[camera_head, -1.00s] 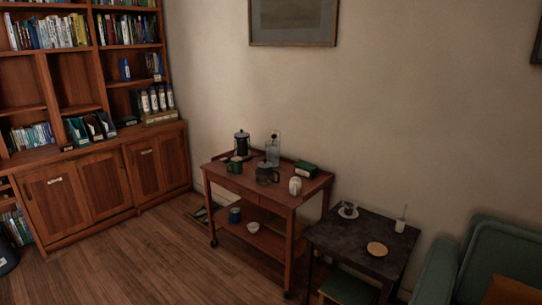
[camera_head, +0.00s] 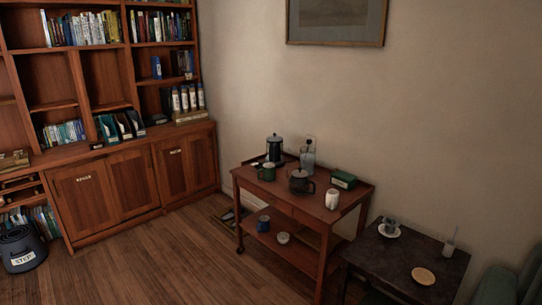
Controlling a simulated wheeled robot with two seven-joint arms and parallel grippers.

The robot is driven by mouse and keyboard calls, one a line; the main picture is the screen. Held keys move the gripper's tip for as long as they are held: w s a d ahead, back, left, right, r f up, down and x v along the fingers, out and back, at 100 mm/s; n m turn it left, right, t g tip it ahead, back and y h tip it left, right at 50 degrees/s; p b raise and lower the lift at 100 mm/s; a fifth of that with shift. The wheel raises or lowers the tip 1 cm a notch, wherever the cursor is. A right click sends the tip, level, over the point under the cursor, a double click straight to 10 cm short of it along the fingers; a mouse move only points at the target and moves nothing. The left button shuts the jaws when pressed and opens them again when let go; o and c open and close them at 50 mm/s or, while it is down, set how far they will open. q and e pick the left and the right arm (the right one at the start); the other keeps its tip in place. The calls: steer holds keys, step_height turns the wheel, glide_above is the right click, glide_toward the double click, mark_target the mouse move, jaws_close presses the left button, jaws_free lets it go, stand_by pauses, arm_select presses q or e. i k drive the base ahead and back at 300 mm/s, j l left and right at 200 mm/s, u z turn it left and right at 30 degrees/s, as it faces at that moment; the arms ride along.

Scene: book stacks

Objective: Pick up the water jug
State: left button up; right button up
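A wooden trolley (camera_head: 330,222) stands against the wall, right of the bookcase. On its top, at the back, is a clear, pale glass vessel (camera_head: 307,158) that looks like the water jug; its lower part is partly hidden by a dark round teapot (camera_head: 300,182) in front of it. A dark metal pot (camera_head: 274,148) stands to its left, and a green mug (camera_head: 266,172) is in front of that pot. Neither of my grippers is in view.
A white container (camera_head: 332,199) and a green box (camera_head: 343,179) also stand on the trolley top. A dark side table (camera_head: 386,262) with a cup and plate is at the right. A step stool (camera_head: 22,250) is at far left. Wooden floor before the trolley is clear.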

mark_target(307, 163)
steer(key=i+j+u, duration=0.1)
steer(key=i, duration=0.95)
steer(key=i+j+u, duration=0.15)
steer(key=i, duration=0.85)
